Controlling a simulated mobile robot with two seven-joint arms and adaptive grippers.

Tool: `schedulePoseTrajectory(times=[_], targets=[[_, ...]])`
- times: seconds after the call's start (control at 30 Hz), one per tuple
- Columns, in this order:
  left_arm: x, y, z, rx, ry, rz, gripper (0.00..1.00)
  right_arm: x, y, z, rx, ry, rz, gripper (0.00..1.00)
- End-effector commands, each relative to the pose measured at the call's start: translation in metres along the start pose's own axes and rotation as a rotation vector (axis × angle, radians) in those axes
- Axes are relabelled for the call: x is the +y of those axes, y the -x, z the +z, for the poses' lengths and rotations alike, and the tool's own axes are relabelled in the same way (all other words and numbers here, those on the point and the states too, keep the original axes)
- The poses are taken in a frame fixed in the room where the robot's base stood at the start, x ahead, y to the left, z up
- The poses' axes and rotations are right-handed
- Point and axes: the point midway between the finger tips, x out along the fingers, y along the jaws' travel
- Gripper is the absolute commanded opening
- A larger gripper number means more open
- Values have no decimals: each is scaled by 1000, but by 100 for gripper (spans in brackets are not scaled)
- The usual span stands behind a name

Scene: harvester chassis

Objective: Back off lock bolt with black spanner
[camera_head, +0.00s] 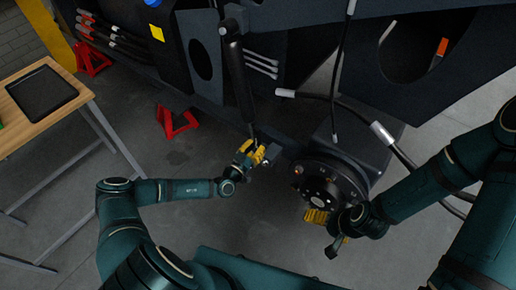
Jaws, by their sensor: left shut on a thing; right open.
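My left gripper (256,153) has yellow fingers and is shut on a small dark piece (272,152) just below the lower end of the black cylinder (238,80). I cannot tell for sure whether this piece is the black spanner. My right gripper (326,229) is open, its yellow fingers spread just below the round dark hub (325,187). I see nothing clearly held in it. The lock bolt is too small or hidden to make out. The hub has a ring of small studs and a few orange-brown spots.
The dark chassis (300,20) fills the top, with cut-out openings. Black hoses with pale ends (383,133) hang around the hub. A wooden-topped table (25,125) with a black tray (42,92) stands at left. A red stand (177,121) is on the floor. The floor between table and chassis is open.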

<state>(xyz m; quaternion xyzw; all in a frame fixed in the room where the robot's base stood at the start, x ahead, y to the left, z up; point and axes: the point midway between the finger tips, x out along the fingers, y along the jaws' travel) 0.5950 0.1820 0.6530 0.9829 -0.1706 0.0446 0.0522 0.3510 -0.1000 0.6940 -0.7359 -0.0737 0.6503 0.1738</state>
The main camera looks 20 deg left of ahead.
Motion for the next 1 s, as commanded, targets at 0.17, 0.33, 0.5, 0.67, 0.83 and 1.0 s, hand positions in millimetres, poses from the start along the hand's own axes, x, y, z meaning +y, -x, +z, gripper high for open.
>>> schedulePoseTrajectory(times=[0.17,0.33,0.5,0.67,0.83,1.0], targets=[[0,0,0,1,-1,0,0,0,0,0,0,0,0,100],[-4,0,0,1,23,-4,0,0,0,0,0,0,0,100],[-9,0,1,0,59,-6,0,0,0,0,0,0,0,100],[-5,0,0,1,38,-4,0,-1,3,0,0,0,0,100],[-4,1,0,1,24,-3,0,-1,3,0,0,0,0,100],[-4,7,0,0,23,-2,0,-2,4,0,0,0,0,100]])
